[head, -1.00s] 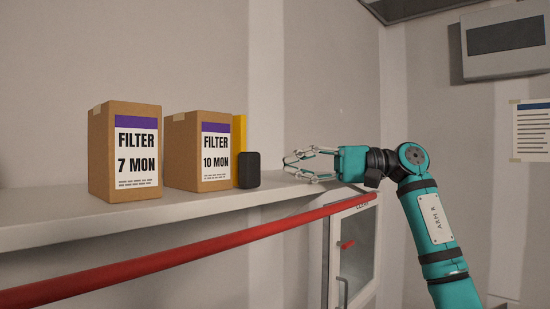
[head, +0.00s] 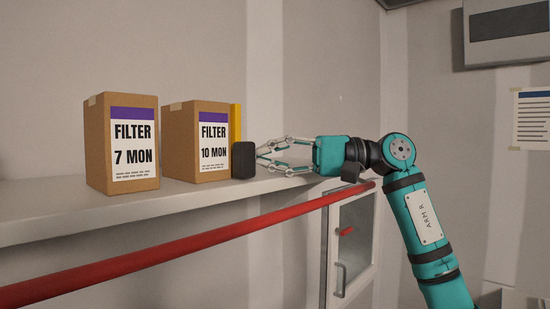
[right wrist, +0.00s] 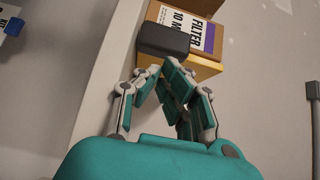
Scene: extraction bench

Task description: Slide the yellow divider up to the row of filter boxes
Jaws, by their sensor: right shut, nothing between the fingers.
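The yellow divider (head: 237,122) stands upright on the shelf, just right of the 10 MON filter box (head: 196,143). A dark block (head: 243,160) covers its lower front; I cannot tell whether they are joined. The divider also shows in the right wrist view (right wrist: 205,67), beside the box (right wrist: 190,22) and behind the dark block (right wrist: 163,40). The 7 MON filter box (head: 122,145) stands further left. My right gripper (head: 260,153) is shut and empty, its tips at or very near the right side of the block and divider. My left gripper is not in view.
The pale shelf (head: 60,208) runs under the boxes. A red rail (head: 190,246) crosses in front of and below it. A glass-fronted cabinet (head: 354,245) stands below the right end. The shelf is bare left of the boxes.

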